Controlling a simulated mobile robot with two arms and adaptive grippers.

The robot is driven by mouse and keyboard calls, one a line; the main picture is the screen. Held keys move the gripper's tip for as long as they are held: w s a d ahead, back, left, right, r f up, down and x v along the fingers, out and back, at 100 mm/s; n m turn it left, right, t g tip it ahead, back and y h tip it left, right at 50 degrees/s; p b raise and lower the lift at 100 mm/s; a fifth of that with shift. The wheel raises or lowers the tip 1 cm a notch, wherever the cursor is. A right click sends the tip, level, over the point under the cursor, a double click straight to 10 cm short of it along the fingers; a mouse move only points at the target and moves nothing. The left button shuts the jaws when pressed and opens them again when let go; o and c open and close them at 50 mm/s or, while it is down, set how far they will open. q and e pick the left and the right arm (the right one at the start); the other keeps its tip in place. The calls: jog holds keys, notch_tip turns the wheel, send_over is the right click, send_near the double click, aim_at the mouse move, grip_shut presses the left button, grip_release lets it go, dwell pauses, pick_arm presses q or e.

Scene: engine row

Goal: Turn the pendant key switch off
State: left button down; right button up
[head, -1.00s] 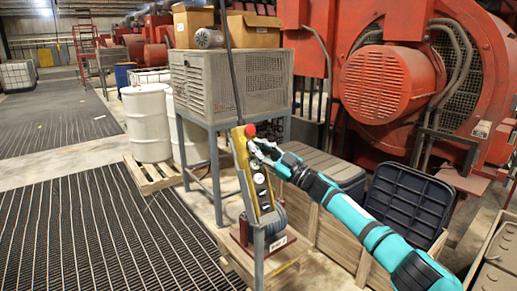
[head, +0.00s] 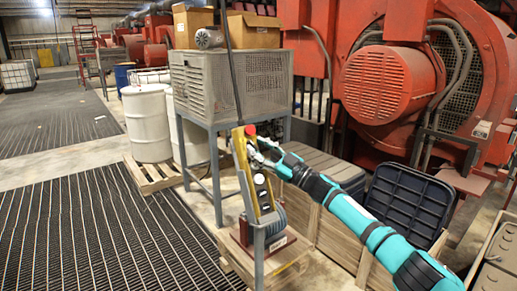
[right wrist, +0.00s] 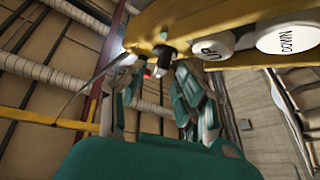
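The yellow pendant (head: 241,150) leans on a grey post stand in the middle of the head view, with a red button (head: 250,131) at its top and pale round buttons below. My right gripper (head: 258,150) is at its upper part, just below the red button. In the right wrist view the yellow pendant (right wrist: 190,22) crosses the top, with white lettered buttons (right wrist: 288,37). A small dark and silver key switch (right wrist: 163,60) sticks out between the fingertips of my right gripper (right wrist: 158,72). The fingers stand apart, with no clear contact on the key. My left gripper is out of view.
A grey ventilated cabinet (head: 200,85) on a stand is behind the pendant. White drums (head: 146,124) are on a pallet to its left. Dark floor matting (head: 90,235) is clear on the left.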

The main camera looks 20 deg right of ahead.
jog(key=v, duration=1.1)
jog(key=shift+s+d, duration=0.2)
jog(key=shift+s, duration=0.05)
